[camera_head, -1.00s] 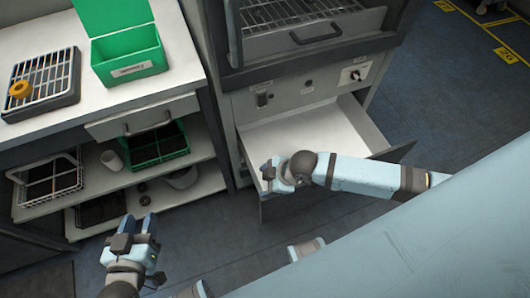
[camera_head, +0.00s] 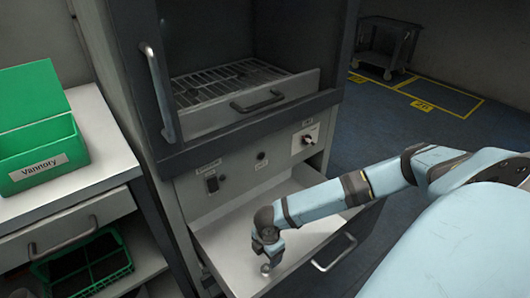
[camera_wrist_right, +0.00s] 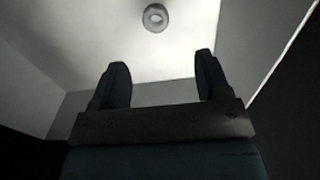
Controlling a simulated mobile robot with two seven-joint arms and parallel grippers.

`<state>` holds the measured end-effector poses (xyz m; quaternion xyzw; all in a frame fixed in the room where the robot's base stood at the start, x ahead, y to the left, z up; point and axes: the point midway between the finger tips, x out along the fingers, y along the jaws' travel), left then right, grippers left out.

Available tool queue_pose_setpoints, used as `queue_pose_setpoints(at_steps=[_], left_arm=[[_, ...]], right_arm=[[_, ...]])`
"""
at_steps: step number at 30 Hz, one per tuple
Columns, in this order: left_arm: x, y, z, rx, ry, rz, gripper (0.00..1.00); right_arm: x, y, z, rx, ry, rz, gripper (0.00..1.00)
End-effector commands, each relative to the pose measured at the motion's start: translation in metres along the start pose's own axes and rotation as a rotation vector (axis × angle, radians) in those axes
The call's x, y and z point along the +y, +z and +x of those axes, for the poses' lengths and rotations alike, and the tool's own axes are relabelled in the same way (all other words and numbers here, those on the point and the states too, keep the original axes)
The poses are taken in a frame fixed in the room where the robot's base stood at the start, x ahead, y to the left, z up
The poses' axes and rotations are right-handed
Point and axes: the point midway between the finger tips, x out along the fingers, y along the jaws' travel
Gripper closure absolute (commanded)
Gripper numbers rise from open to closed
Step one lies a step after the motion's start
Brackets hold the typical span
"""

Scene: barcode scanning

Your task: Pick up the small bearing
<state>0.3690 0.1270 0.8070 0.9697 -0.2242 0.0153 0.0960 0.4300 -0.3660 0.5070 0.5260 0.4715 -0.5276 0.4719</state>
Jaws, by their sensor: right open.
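The small bearing is a grey ring (camera_wrist_right: 156,17) lying on the pale floor of the open drawer, at the top of the right wrist view. In the head view a small grey shape (camera_head: 265,268) at the fingertips of my right gripper (camera_head: 268,252) looks like it, but is partly hidden. My right gripper is inside the drawer (camera_head: 222,243). In the right wrist view its two fingers (camera_wrist_right: 160,65) are apart with nothing between them, and the bearing is beyond the tips. My left gripper is out of view.
The drawer's walls rise around my right gripper, with a handle (camera_head: 334,253) on its front. Above it stands a cabinet with a wire rack (camera_head: 225,82). A green box (camera_head: 40,125) is on the counter at left. A cart (camera_head: 385,47) stands far back.

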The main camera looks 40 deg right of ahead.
Motion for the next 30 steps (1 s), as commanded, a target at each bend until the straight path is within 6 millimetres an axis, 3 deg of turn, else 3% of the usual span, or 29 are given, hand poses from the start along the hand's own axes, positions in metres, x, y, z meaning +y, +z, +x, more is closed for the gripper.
queue_pose_setpoints(at_steps=[1, 4, 11, 21, 30], left_arm=[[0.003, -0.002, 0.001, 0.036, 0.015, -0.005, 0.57], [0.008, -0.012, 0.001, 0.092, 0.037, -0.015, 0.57], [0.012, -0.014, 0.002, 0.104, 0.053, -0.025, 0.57], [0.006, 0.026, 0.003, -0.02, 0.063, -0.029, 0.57], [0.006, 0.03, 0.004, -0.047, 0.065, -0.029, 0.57]], right_arm=[[0.0, 0.0, 0.016, -0.001, -0.001, 0.001, 0.3], [0.001, -0.001, 0.034, 0.0, 0.0, 0.001, 0.3], [0.001, -0.001, 0.054, 0.002, 0.001, 0.001, 0.3], [0.006, -0.006, 0.099, 0.001, 0.001, 0.001, 0.3], [0.006, -0.006, 0.105, 0.001, 0.001, 0.0, 0.3]])
